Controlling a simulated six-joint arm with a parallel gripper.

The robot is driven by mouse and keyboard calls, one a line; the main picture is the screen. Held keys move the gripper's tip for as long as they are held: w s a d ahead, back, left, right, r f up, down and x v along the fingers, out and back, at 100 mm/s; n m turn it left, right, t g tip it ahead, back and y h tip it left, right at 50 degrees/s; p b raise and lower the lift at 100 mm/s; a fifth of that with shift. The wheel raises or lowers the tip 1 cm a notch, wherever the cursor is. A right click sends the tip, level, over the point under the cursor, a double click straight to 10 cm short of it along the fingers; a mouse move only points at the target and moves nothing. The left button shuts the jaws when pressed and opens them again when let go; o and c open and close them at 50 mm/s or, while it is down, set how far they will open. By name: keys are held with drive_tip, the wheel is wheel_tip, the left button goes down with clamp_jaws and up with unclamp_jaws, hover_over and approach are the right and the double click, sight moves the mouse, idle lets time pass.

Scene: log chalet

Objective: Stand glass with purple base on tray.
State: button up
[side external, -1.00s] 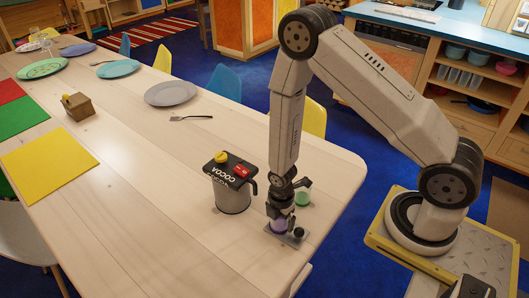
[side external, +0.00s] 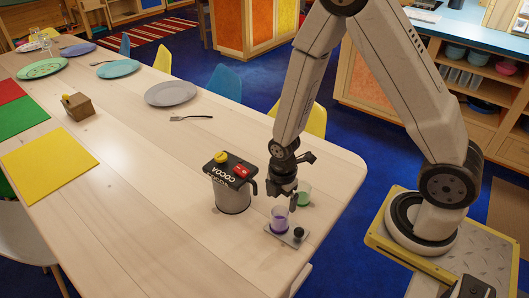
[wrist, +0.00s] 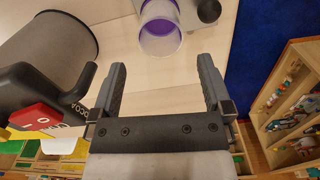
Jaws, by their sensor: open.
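The glass with a purple base (side external: 279,221) stands upright on the small grey tray (side external: 287,239), at its left side. In the wrist view the glass (wrist: 160,30) lies just beyond the fingertips, clear of them. My gripper (side external: 282,199) is raised above and just behind the glass. In the wrist view my gripper (wrist: 161,68) has its two fingers spread wide, with nothing between them. A dark round knob or lid (side external: 299,232) sits at the tray's right side.
A cocoa machine (side external: 233,196) with a dark handle stands just left of my gripper. The table's right edge is near the tray. The table front left is clear.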

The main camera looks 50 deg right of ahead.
drive_tip(key=shift+r, duration=1.45)
drive_tip(key=r+m, duration=0.1)
drive_tip(key=m, duration=0.1)
wheel_tip(320, 180, up, 11)
drive_tip(key=m+t, duration=0.3)
drive_tip(key=m, duration=1.2)
hover_over(281, 211)
drive_tip(key=s, duration=0.3)
drive_tip(key=shift+d+f, duration=0.15)
drive_tip(key=shift+d, duration=0.1)
